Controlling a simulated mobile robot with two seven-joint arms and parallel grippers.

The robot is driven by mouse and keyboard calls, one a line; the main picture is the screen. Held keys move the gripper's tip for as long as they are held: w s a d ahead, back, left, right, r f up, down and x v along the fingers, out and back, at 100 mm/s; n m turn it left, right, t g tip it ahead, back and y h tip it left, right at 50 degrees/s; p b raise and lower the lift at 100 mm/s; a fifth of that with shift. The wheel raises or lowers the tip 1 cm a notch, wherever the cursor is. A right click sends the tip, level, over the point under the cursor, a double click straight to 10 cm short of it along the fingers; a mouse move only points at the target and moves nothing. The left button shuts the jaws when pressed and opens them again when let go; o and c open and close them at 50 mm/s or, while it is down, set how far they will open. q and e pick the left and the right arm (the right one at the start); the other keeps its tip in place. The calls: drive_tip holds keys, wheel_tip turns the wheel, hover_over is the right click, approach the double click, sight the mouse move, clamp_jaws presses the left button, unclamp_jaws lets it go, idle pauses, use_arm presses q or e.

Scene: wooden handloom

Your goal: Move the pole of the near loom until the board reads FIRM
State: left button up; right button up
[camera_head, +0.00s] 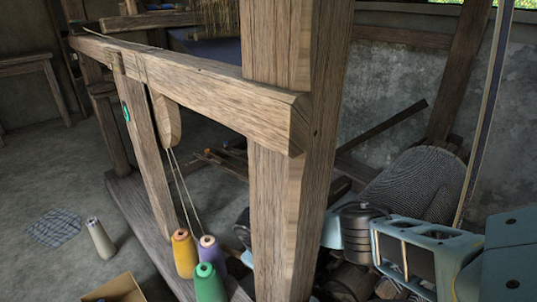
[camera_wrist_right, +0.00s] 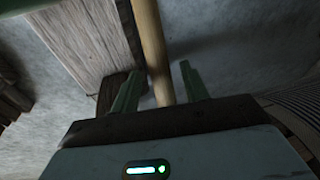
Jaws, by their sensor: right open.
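In the right wrist view, a tan round pole (camera_wrist_right: 149,35) runs down from the top edge into the space between the two green fingers of my right gripper (camera_wrist_right: 160,78). The fingers are apart, one on each side of the pole. I cannot tell whether either touches it. In the head view, the loom's thick wooden frame (camera_head: 195,78) fills the middle, and I cannot make out the pole or my right gripper's fingers. My left gripper is not in view. No board with a readable word shows.
Yellow (camera_head: 184,253), purple (camera_head: 210,250) and green (camera_head: 209,282) thread cones stand by the loom's foot. A pale cone (camera_head: 101,239) and a checked cloth (camera_head: 54,228) are on the floor at left, near a cardboard box (camera_head: 118,290). In the wrist view, a wooden beam (camera_wrist_right: 90,45) stands close beside the pole.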

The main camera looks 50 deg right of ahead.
drive_tip(key=p+v, duration=0.3)
drive_tip(key=v, duration=0.4)
drive_tip(key=shift+r, duration=0.35)
